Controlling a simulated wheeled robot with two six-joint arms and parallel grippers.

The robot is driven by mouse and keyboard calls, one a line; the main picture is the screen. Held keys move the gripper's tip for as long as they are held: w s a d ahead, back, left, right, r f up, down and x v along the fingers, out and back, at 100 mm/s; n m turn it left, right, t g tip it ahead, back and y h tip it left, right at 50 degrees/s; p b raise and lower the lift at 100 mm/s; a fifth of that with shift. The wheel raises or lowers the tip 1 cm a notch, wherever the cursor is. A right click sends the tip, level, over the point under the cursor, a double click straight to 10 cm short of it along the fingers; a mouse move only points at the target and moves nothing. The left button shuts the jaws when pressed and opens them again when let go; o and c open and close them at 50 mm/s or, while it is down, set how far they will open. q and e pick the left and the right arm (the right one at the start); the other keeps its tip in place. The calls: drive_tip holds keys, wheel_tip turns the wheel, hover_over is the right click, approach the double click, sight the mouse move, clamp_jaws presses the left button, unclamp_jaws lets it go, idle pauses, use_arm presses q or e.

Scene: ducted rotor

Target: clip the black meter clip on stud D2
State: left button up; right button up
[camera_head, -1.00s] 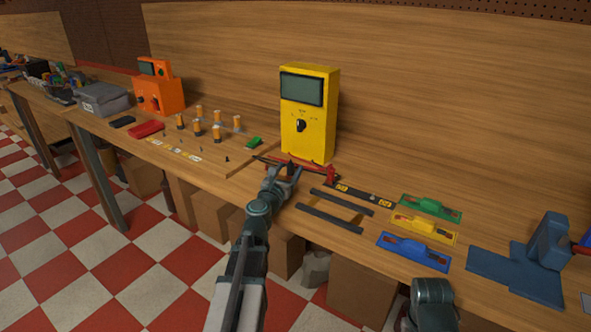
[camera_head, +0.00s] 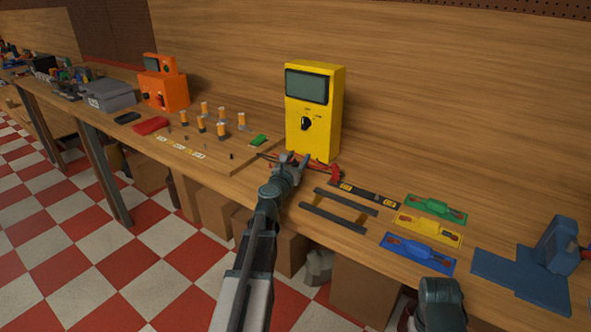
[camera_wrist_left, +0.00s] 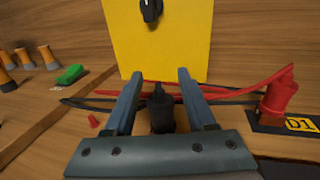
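The black meter clip (camera_wrist_left: 161,108) stands between the fingers of my left gripper (camera_wrist_left: 160,75) in the left wrist view, in front of the yellow meter (camera_wrist_left: 155,40). The fingers are apart, with a gap on each side of the clip. In the head view my left gripper (camera_head: 290,158) is at the foot of the meter (camera_head: 313,112) and hides the clip. A red clip (camera_wrist_left: 278,97) stands by the D1 label (camera_wrist_left: 300,124). The dark stud strip (camera_head: 364,193) lies right of the gripper; D2 is too small to read.
Two dark bars (camera_head: 332,218) lie in front of the strip. Green (camera_head: 436,208), yellow (camera_head: 427,229) and blue (camera_head: 418,252) plates lie to the right. A board with orange-topped posts (camera_head: 221,128) and a green piece (camera_head: 259,140) is left of the meter. Red and black leads run behind the gripper.

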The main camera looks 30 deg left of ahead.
use_arm(q)
clamp_jaws()
drive_tip(key=shift+r, duration=0.2)
use_arm(e)
drive_tip(key=shift+r, duration=0.15)
